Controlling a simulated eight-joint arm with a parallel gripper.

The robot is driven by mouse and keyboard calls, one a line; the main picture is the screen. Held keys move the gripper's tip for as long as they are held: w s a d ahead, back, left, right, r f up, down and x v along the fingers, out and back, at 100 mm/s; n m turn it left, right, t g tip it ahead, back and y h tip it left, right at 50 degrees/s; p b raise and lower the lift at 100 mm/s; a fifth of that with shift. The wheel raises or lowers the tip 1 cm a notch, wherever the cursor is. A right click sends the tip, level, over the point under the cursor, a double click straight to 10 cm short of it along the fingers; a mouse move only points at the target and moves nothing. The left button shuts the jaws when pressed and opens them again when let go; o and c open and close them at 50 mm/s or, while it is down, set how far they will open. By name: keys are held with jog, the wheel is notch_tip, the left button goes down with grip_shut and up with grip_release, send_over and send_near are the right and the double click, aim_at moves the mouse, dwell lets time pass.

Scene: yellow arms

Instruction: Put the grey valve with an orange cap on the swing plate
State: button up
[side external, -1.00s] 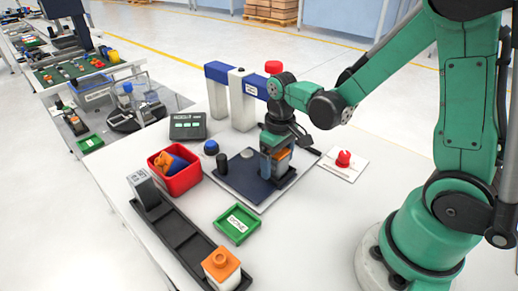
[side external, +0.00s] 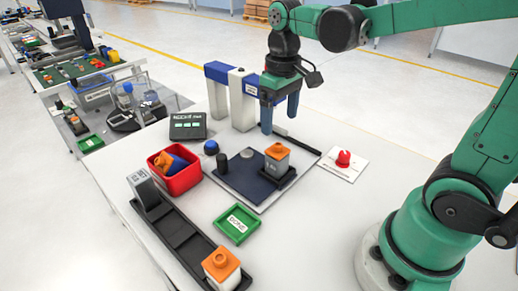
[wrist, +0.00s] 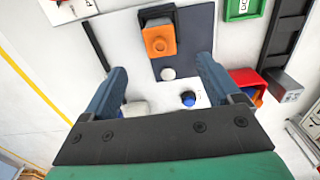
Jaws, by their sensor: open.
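A grey valve with an orange cap (side external: 277,160) stands upright on a black holder at the right end of the dark blue swing plate (side external: 235,177). In the wrist view the valve's orange cap (wrist: 158,40) shows ahead of the fingers, over the plate (wrist: 197,32). My gripper (side external: 280,115) is raised above and behind the valve, apart from it. Its blue fingers are spread with nothing between them in the wrist view (wrist: 163,75).
A red bin (side external: 180,182) holds an orange and blue part. A green tray (side external: 236,224) lies in front of the plate. A blue and white arch (side external: 242,100) stands behind, close to my gripper. A red button (side external: 343,158) sits at right.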

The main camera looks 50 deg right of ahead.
jog(key=shift+r, duration=0.55)
jog(key=shift+s+a+t, duration=0.25)
jog(key=shift+t, duration=0.15)
jog(key=a+t, duration=0.1)
jog(key=t, duration=0.1)
jog(key=s+a+f+t, duration=0.1)
jog(key=t, duration=0.1)
jog(key=s+a+t, duration=0.1)
jog(key=t, duration=0.1)
jog(key=shift+s+f, duration=0.15)
jog(key=shift+f, duration=0.05)
